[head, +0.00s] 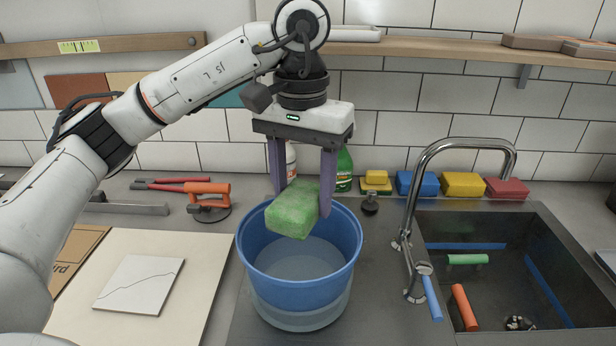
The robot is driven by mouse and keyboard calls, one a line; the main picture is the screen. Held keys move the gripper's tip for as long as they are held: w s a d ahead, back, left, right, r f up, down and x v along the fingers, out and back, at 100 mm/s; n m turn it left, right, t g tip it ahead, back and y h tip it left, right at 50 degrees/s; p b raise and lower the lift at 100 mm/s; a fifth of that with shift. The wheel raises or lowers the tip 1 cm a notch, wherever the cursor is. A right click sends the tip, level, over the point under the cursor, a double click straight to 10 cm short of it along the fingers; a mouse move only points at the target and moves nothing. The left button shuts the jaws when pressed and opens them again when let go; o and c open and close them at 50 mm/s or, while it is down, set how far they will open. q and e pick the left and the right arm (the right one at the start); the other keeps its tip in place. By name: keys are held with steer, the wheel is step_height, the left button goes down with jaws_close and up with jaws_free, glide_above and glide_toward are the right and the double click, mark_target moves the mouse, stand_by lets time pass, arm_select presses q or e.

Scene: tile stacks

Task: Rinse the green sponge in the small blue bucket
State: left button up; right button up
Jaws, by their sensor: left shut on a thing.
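My left gripper (302,196) comes in from the left with its arm and points down. Its two purple fingers are shut on the green sponge (293,209). The sponge is tilted and hangs over the opening of the small blue bucket (300,293), near its back rim. Its lower edge is around rim height; I cannot tell whether it reaches below the rim. Water (297,260) shows inside the bucket, and the sponge appears above it. The bucket stands upright on the dark counter. My right gripper is not in view.
A chrome faucet (412,215) and sink (480,230) are right of the bucket. Blue (418,184), yellow (463,185) and red (507,188) sponges line the back. A green bottle (344,171) stands behind the gripper. A white tile (140,284) lies on a board at left.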

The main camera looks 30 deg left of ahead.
arm_select(q)
step_height(320, 180, down, 15)
steer(key=b, duration=1.1)
steer(key=shift+w+r, duration=0.15)
steer(key=shift+r, duration=0.05)
steer(key=shift+f+b, duration=0.6)
steer(key=shift+b, duration=0.1)
steer(key=shift+f, duration=0.2)
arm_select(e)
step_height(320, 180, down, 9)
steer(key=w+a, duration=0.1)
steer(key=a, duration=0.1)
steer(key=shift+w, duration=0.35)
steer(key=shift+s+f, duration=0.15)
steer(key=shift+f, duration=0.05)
arm_select(q)
steer(key=shift+f+b, duration=0.55)
steer(key=shift+b, duration=0.05)
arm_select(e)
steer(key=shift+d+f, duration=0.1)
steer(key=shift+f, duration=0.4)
arm_select(q)
steer(key=shift+r, duration=0.1)
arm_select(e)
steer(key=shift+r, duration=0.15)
